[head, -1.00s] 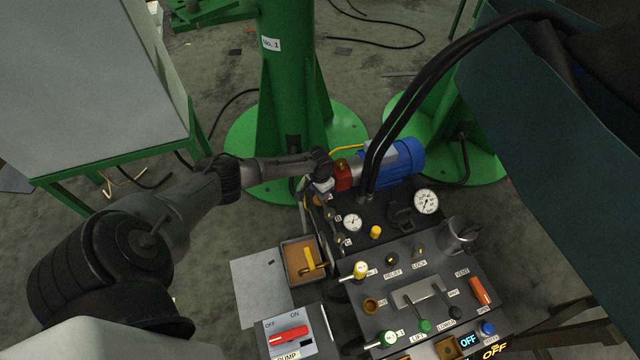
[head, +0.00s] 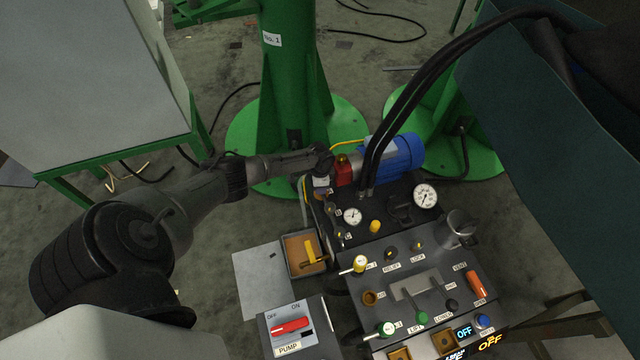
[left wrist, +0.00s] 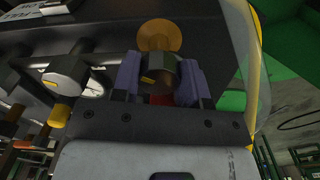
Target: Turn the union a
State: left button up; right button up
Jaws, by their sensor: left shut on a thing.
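In the left wrist view, a dark union nut (left wrist: 160,71) with a yellow mark sits between the two purple-grey fingers of my left gripper (left wrist: 158,82). The fingers are shut on its sides. A brass-orange round end (left wrist: 160,36) shows just beyond it, and something red shows below it. In the head view, my left gripper (head: 321,184) is at the upper left edge of the dark machine panel, beside the fittings marked with letters. The nut is mostly hidden there by the gripper and wrist. My right gripper does not show.
A similar fitting (left wrist: 66,76) is left of the gripper in the wrist view. The blue motor (head: 397,157), black hoses (head: 408,98) and gauges (head: 353,216) are close by. A green column (head: 288,80) stands behind. An orange tray (head: 303,252) sits beside the panel.

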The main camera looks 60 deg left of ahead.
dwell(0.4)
pick_arm(q)
jog(key=o, duration=0.9)
jog(key=shift+r+p, duration=0.4)
jog(key=shift+r, duration=0.1)
jog(key=shift+r+p, duration=3.75)
jog(key=shift+r, duration=2.65)
